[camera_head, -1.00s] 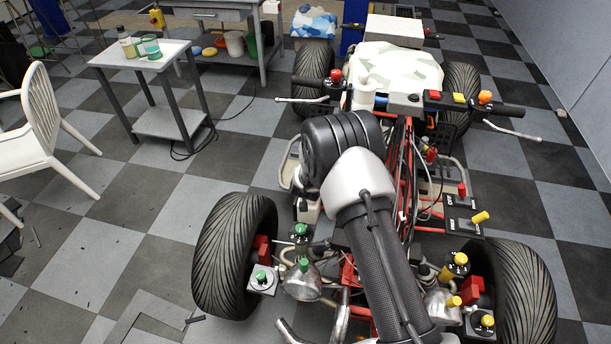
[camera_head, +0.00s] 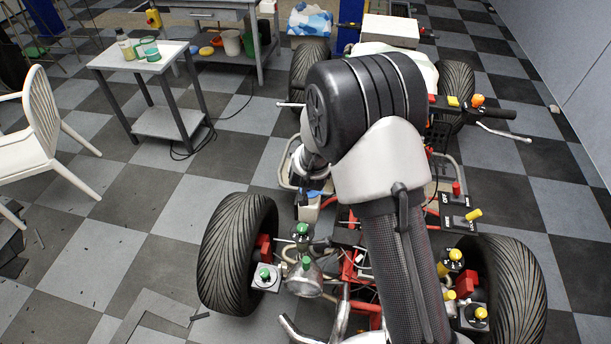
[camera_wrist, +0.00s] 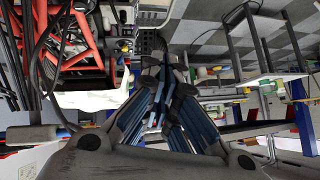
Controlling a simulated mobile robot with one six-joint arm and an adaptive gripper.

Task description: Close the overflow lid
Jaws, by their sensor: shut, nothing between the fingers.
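I cannot pick out the overflow lid with certainty in either view. A small white container (camera_head: 308,210) sits on the left side of the stripped quad, behind the front left tyre. A small blue patch shows at its top, and I cannot tell whether it is part of my gripper. My gripper (camera_wrist: 158,88) is shut and empty in the wrist view, its blue-and-black fingers together. The quad's red frame (camera_wrist: 82,40) is at the upper left there. My arm hides much of the quad's middle in the head view.
The front tyres (camera_head: 236,252) and a wide handlebar with a lever (camera_head: 497,132) stick out around the quad. A side table (camera_head: 135,62) with bottles and a white chair (camera_head: 45,120) stand at the left. Checkered floor between them and the quad is mostly clear.

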